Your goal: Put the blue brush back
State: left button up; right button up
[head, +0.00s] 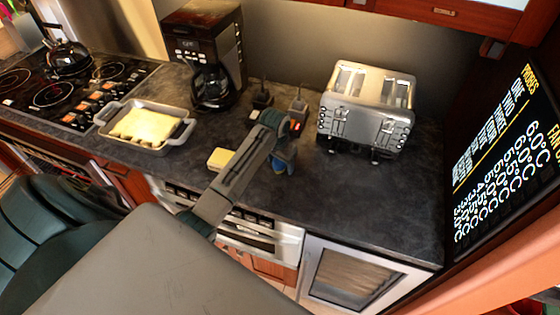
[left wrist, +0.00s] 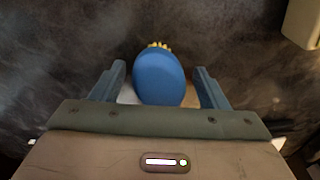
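The blue brush (head: 279,168) is on the dark countertop in front of the toaster, partly hidden by my left gripper (head: 285,155) in the head view. In the left wrist view the brush (left wrist: 158,80) shows a rounded blue body with yellow bristles at its far end. It lies between the two blue fingers of my left gripper (left wrist: 161,78). The fingers are apart, with a narrow gap on each side of the brush, so the gripper is open around it. My right gripper is not in view.
A silver toaster (head: 366,108) stands behind and right. A coffee maker (head: 205,52), a baking dish (head: 184,133), a yellow block (head: 220,158) and two small holders (head: 262,97) are also on the counter (head: 395,205). The counter's right part is clear.

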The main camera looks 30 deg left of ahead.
aim_at(278, 161)
pick_arm(q)
jog(key=shift+r+b, duration=0.3)
jog(key=shift+r, duration=0.2)
jog(key=r+b, duration=0.1)
jog(key=r, duration=0.3)
jog(key=s+r+b, duration=0.1)
jog(key=r, duration=0.2)
jog(key=shift+a+b, duration=0.1)
jog(key=shift+b, duration=0.25)
notch_tip(278, 161, up, 2)
jog(key=shift+s+r+p, duration=0.15)
jog(key=shift+r+p, duration=0.45)
jog(key=shift+p, duration=0.05)
jog(key=shift+s+r+p, duration=0.15)
jog(key=shift+r+p, duration=0.4)
jog(key=shift+p, duration=0.1)
jog(key=shift+w+f, duration=0.1)
